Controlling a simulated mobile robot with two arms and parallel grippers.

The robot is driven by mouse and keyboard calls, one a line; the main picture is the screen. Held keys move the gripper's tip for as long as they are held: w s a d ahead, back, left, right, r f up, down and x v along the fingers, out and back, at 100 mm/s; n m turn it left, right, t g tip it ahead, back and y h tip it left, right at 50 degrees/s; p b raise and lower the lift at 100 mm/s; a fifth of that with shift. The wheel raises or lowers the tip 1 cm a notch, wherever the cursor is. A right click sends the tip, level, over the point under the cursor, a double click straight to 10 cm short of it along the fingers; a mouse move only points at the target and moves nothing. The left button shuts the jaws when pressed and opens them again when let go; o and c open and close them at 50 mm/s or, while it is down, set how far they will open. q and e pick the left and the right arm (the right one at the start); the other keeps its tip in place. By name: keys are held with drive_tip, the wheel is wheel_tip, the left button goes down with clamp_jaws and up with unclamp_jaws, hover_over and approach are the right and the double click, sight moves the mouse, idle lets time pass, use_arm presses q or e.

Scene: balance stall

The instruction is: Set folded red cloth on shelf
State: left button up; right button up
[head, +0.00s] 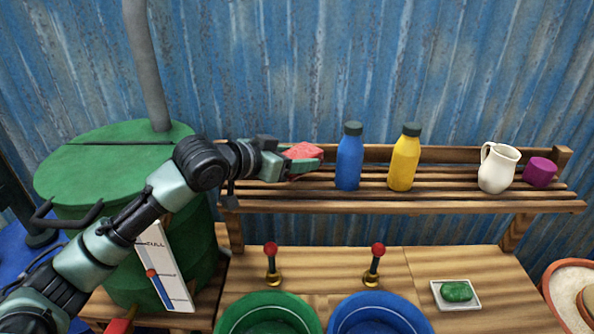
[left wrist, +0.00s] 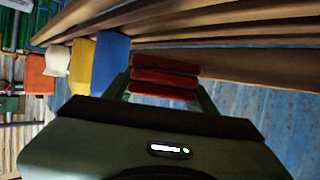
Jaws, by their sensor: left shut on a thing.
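The folded red cloth (head: 303,151) is in my left gripper (head: 305,160), at the left end of the slatted wooden shelf (head: 400,204). In the left wrist view the cloth (left wrist: 165,78) shows as stacked red layers between the two fingers (left wrist: 163,85). The gripper is shut on it. In the head view the cloth appears at shelf height, left of the blue bottle; I cannot tell whether it touches the slats. My right gripper is not in view.
On the shelf stand a blue bottle (head: 349,160), a yellow bottle (head: 404,160), a white jug (head: 497,168) and a purple cup (head: 540,172). Below are a green bowl (head: 268,314), a blue bowl (head: 378,314) and two red-knobbed levers. A green drum (head: 110,160) stands left.

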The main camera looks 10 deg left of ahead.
sight(297, 184)
use_arm(q)
wheel_tip(297, 184, down, 4)
drive_tip(key=shift+r+p, duration=0.15)
drive_tip(key=shift+p, duration=0.15)
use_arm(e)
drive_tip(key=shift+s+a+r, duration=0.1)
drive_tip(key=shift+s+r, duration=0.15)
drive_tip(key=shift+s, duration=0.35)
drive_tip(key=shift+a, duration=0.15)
use_arm(q)
drive_tip(key=o, duration=1.4)
drive_tip(key=shift+f, duration=0.25)
drive_tip(key=shift+c, duration=0.2)
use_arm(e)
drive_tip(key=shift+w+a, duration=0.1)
use_arm(q)
drive_tip(key=shift+r, duration=0.15)
drive_tip(key=b+v, duration=0.3)
drive_tip(key=v, duration=0.8)
drive_tip(key=shift+s+a, duration=0.1)
drive_tip(key=shift+s, duration=0.05)
drive_tip(key=shift+s+a+r, duration=0.1)
drive_tip(key=shift+s+r, duration=0.05)
drive_tip(key=shift+s, duration=0.15)
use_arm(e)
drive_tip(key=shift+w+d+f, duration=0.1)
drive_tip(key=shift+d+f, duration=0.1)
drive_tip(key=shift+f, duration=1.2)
